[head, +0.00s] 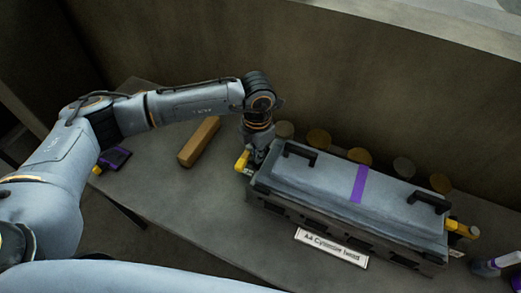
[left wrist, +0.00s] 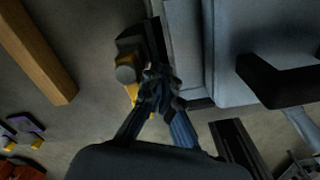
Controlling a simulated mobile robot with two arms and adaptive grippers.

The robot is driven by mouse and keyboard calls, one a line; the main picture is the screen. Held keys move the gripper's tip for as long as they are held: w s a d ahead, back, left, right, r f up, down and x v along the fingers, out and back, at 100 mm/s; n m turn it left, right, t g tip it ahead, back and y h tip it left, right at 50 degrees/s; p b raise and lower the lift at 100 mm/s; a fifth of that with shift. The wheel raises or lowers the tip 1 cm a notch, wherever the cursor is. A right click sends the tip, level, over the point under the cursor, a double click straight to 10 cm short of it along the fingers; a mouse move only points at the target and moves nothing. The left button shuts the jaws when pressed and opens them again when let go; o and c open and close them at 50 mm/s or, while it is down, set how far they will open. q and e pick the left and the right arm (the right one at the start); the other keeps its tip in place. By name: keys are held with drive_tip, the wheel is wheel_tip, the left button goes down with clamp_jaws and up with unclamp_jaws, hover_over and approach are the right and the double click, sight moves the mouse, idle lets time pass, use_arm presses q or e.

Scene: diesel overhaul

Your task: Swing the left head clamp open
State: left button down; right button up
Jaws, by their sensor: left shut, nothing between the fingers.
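The cylinder head (head: 330,190) is a long grey block with two black handles and a purple stripe, on the bench. The left head clamp (head: 242,161) is yellow and sits at the block's left end. In the left wrist view the clamp (left wrist: 130,77) shows a grey round knob and a yellow arm. My left gripper (head: 255,158) is at that end, right by the clamp. In the left wrist view its fingertips (left wrist: 157,88) are together with nothing between them, close beside the yellow arm; I cannot tell whether they touch. My right gripper is not in view.
A second yellow clamp (head: 462,229) is at the block's right end. A wooden bar (head: 199,142) lies left of the gripper. Several round discs (head: 319,138) stand behind the block. A label (head: 331,248) is in front. The bench's left part (head: 150,190) is mostly clear.

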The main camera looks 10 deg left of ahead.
use_arm(q)
wheel_tip(320, 180, up, 8)
drive_tip(key=p, duration=0.4)
idle(0.3)
idle(0.4)
